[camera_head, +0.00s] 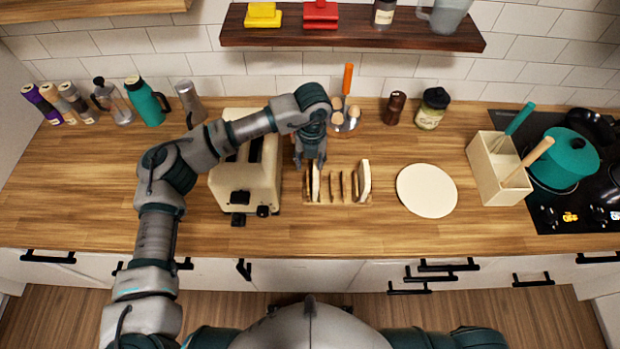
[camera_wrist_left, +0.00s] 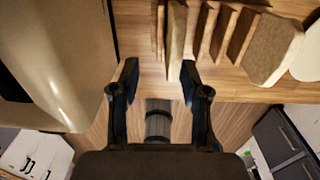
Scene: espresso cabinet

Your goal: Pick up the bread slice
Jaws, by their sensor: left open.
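A wooden rack (camera_head: 338,198) with upright slats stands on the counter and holds two bread slices on edge. One bread slice (camera_head: 316,182) is at its left end, partly hidden by my gripper; the other bread slice (camera_head: 364,178) is at its right end. My left gripper (camera_head: 310,164) points down over the left slice and is open. In the left wrist view, its fingers (camera_wrist_left: 158,72) are spread, with the left slice (camera_wrist_left: 177,35) ahead of the gap, nearer the right finger. The right slice (camera_wrist_left: 272,50) stands clear of the fingers. My right gripper is not in view.
A cream toaster (camera_head: 240,185) stands close on the left of the rack. A round plate (camera_head: 426,191) lies to the right. A shelf (camera_head: 350,36) hangs above. The counter front is clear.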

